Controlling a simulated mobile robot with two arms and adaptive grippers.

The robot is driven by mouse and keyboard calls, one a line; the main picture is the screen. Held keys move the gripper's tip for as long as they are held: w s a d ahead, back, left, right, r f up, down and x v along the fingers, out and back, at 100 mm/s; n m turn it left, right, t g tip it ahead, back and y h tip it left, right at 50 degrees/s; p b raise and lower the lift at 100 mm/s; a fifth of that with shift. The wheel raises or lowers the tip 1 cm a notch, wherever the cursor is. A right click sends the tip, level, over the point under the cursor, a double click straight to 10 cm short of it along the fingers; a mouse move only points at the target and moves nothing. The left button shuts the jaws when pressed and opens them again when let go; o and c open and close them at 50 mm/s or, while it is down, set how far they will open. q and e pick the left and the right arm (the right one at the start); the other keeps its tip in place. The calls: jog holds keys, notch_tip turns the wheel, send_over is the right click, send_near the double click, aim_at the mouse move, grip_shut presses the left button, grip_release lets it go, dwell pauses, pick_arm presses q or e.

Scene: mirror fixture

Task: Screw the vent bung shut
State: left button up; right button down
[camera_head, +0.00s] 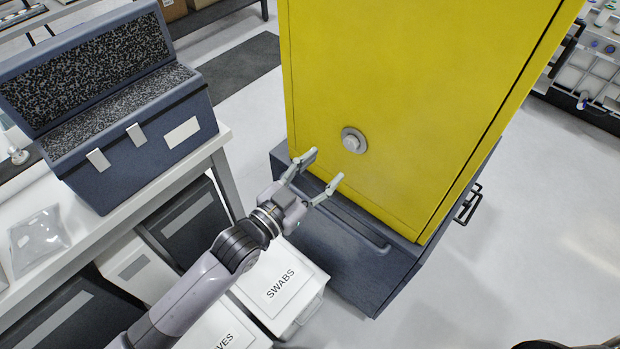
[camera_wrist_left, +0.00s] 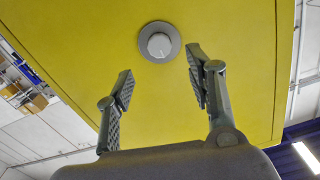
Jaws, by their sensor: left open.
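The vent bung (camera_head: 352,142) is a round light-grey knob in a darker grey ring on the side of the yellow cabinet (camera_head: 400,75). In the left wrist view the bung (camera_wrist_left: 159,45) shows a small dark mark on its face. My left gripper (camera_head: 326,168) is open and empty, below and left of the bung in the head view. In the left wrist view its two fingers (camera_wrist_left: 159,82) stand apart, with the bung beyond and between their tips, not touched. My right gripper is not in view.
The cabinet stands on a dark blue-grey base with a handle (camera_head: 345,222). A white box labelled SWABS (camera_head: 281,281) is below my left arm. A bench at left carries an open foam-lined case (camera_head: 140,137) and a clear bag (camera_head: 38,240).

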pick_arm(q)
jog(key=shift+v, duration=1.75)
jog(key=a+f+n+g+y+b, duration=0.1)
jog(key=a+f+n+y, duration=0.2)
jog(key=f, duration=0.8)
jog(key=a+f+g+y+b, duration=0.1)
jog(key=a+f+y, duration=0.1)
jog(key=a+f, duration=0.6)
jog(key=a+f+n+y+b, duration=0.1)
jog(key=a+f+n+y, duration=0.15)
jog(key=f, duration=1.05)
jog(key=s+a+f+n+g+y, duration=0.1)
jog(key=s+a+f+g+y, duration=0.1)
jog(key=s+a+f, duration=0.35)
jog(key=s+a+f+g+y, duration=0.1)
jog(key=s+a+f+g, duration=0.1)
jog(key=s+f, duration=0.65)
jog(key=s+a+f+g, duration=0.1)
jog(key=s+f+g, duration=0.1)
jog(key=s+f, duration=0.3)
jog(key=s+a+f+n+g+y+b, duration=0.1)
jog(key=s+f, duration=0.4)
jog(key=s, duration=0.6)
jog(key=s+a+f+n+g+y+b, duration=0.1)
jog(key=s+a+f+g, duration=0.1)
jog(key=s+f, duration=0.3)
jog(key=s+a, duration=0.1)
jog(key=s, duration=0.2)
jog(key=shift+g, duration=0.4)
jog(key=shift+a+f, duration=0.1)
